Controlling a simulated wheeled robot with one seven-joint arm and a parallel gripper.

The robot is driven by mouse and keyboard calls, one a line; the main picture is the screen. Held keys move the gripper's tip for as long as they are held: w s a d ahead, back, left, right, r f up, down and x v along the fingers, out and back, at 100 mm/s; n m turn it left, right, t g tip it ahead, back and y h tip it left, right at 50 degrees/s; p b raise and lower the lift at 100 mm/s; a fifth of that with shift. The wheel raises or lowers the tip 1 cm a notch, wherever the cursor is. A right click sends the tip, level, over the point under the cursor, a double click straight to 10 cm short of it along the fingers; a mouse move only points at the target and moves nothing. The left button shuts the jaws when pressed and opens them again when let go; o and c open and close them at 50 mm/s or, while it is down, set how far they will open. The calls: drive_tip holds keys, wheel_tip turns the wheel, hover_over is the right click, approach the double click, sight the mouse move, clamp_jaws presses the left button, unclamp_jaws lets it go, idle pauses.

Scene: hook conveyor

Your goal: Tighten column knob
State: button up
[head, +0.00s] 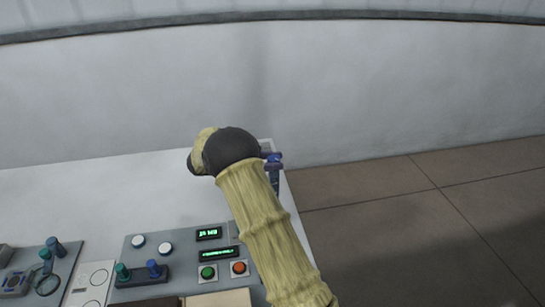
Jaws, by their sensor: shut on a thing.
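A blue and purple knob-like fitting (272,160) stands on a dark blue-grey post at the right edge of the white table. It is partly covered by my arm, and I cannot tell for sure that it is the column knob. My arm, in a pale yellow sleeve with a dark round joint, reaches up from the lower right and passes just left of the fitting. My gripper is hidden behind my arm, so its fingers and anything between them do not show.
A grey control panel (128,243) with green displays, a green button (208,273), a red-orange button (239,268) and small joysticks lies at the front of the white table (60,200). Another panel (66,266) is at far left. The brown tiled floor (370,190) at right is clear.

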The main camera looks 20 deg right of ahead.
sight(272, 157)
drive_tip(key=shift+w+r+m+g+y+p, duration=0.1)
drive_tip(key=shift+m+g+y+p, duration=0.75)
drive_tip(key=shift+g+p, duration=0.45)
drive_tip(key=shift+r+m+g+y+p, duration=0.1)
drive_tip(key=shift+m+g+y+p, duration=0.45)
drive_tip(key=shift+m+g+p, duration=0.7)
drive_tip(key=shift+p, duration=0.5)
drive_tip(key=shift+f+m+g+y+p, duration=0.2)
drive_tip(key=shift+m+g+y+p, duration=0.3)
drive_tip(key=shift+g+y+p, duration=0.35)
drive_tip(key=o, duration=0.9)
wheel_tip(272, 157, up, 10)
drive_tip(key=shift+f+b, duration=0.25)
drive_tip(key=shift+b, duration=0.55)
drive_tip(key=shift+r, duration=0.3)
